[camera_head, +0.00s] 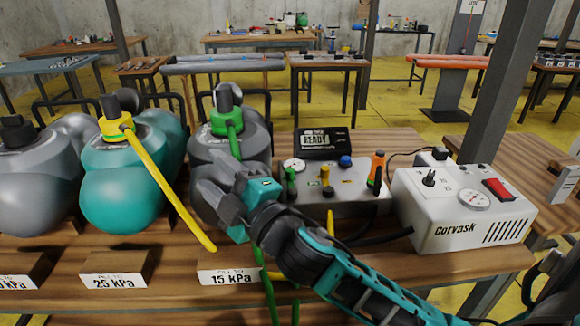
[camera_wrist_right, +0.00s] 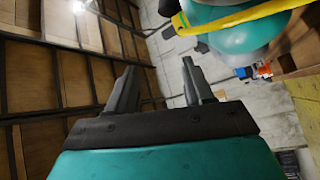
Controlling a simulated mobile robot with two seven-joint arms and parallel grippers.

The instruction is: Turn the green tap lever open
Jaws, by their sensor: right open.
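The green tap lever (camera_head: 290,181) stands at the left end of the grey manifold box (camera_head: 345,192), beside a yellow lever (camera_head: 325,179) and an orange-and-black one (camera_head: 377,168). My right gripper (camera_head: 208,184) is left of the green lever, in front of the dark grey inflatable (camera_head: 250,144), and apart from the lever. In the wrist view its two fingers (camera_wrist_right: 158,82) are spread with nothing between them. My right forearm crosses in front of the box's lower left part and hides some of it. My left gripper is not in view.
A yellow hose (camera_head: 165,185) hangs from the teal inflatable (camera_head: 115,190); a green hose (camera_head: 234,142) runs down behind my gripper. The white Corvask pump (camera_head: 455,212) stands right of the box. A READY display (camera_head: 320,142) is behind it. Pressure signs (camera_head: 116,280) line the front edge.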

